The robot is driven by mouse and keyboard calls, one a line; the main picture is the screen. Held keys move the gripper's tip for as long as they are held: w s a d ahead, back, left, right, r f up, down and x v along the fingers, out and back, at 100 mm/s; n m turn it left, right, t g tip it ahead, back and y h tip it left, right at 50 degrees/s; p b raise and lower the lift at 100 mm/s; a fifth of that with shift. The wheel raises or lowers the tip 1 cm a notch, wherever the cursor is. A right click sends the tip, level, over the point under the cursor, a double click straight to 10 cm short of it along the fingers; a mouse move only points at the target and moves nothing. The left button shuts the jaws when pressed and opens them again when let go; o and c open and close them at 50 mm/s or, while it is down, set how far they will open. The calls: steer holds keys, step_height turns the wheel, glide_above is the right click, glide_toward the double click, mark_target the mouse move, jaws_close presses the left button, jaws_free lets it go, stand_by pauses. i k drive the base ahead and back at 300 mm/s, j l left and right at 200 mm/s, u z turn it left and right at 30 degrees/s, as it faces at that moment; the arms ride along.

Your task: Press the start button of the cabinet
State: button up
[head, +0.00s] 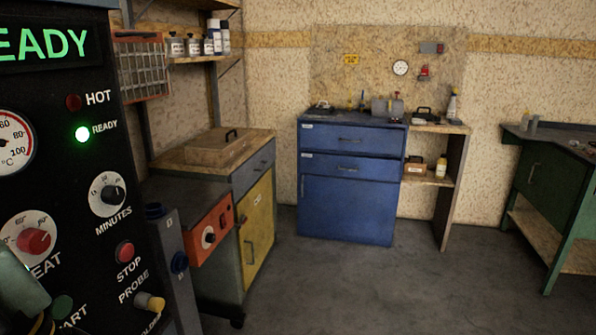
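The cabinet's black control panel (60,190) fills the left edge of the head view. Its display (45,42) reads "EADY" in green, with the first part cut off. The green start button (62,307) is at the bottom left, above a partly hidden label ending "ART". The red stop button (125,252) is above and right of it. A grey-green part at the lower left edge, seemingly my gripper (22,290), is close to the left of the start button and covers part of the panel. Its fingertips cannot be made out, nor whether it touches anything.
The panel also has a lit ready lamp (83,134), a dark hot lamp (73,102), a minutes knob (112,194), a red heat knob (34,241) and a yellow probe plug (152,303). A blue drawer cabinet (347,205) stands at the back. The grey floor (380,295) is clear.

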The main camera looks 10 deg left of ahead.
mark_target(62, 305)
steer(key=k+l+u, duration=0.15)
steer(key=u, duration=0.3)
steer(key=k+l+u, duration=0.1)
steer(key=u, duration=0.35)
steer(key=k+u, duration=0.25)
steer(key=u, duration=0.2)
